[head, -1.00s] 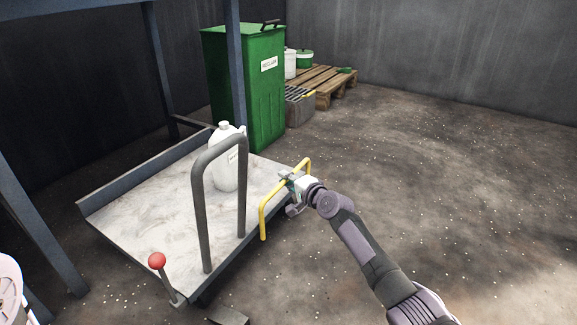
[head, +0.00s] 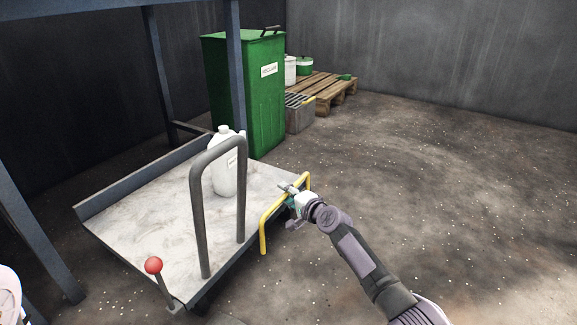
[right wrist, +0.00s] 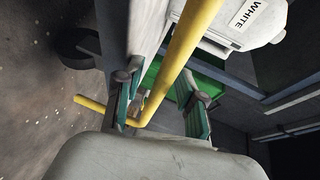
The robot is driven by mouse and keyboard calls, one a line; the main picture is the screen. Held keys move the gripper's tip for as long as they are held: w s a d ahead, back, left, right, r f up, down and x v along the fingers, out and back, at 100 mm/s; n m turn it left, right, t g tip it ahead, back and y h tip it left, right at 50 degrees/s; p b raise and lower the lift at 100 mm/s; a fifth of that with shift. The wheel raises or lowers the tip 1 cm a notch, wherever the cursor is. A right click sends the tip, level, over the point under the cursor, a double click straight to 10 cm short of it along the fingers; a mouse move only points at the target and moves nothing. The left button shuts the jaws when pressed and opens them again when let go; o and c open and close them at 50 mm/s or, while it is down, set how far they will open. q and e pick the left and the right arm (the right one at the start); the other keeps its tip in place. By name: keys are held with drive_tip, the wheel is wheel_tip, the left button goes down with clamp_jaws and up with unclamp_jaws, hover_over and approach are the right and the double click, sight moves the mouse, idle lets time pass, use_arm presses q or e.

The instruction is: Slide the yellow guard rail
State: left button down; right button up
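The yellow guard rail (head: 267,217) is a bent bar along the right edge of the pale screen deck (head: 130,225). My right gripper (head: 290,193) is at the upper part of the rail. In the right wrist view, the rail (right wrist: 182,50) runs between the two teal-padded fingers (right wrist: 157,102). The fingers are apart, with gaps visible beside the bar, so the gripper looks open around it. My left gripper is out of view.
A dark hoop handle (head: 198,215) and a red-knobbed lever (head: 153,265) stand at the deck's front. A white bottle (head: 223,178) stands on the deck. Blue-grey posts (head: 236,75) and a green bin (head: 262,110) are behind. The floor to the right (head: 450,190) is clear.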

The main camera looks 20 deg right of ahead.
drive_tip(key=shift+s+d+r+p, duration=0.15)
drive_tip(key=shift+s+r+p, duration=0.15)
drive_tip(key=shift+s+p, duration=0.3)
drive_tip(key=p+v, duration=0.2)
drive_tip(key=v, duration=0.1)
drive_tip(key=shift+s+d, duration=0.1)
drive_tip(key=shift+s, duration=0.1)
drive_tip(key=shift+s+d+p, duration=0.15)
drive_tip(key=shift+s+p, duration=0.35)
drive_tip(key=shift+s, duration=0.15)
drive_tip(key=shift+r, duration=0.1)
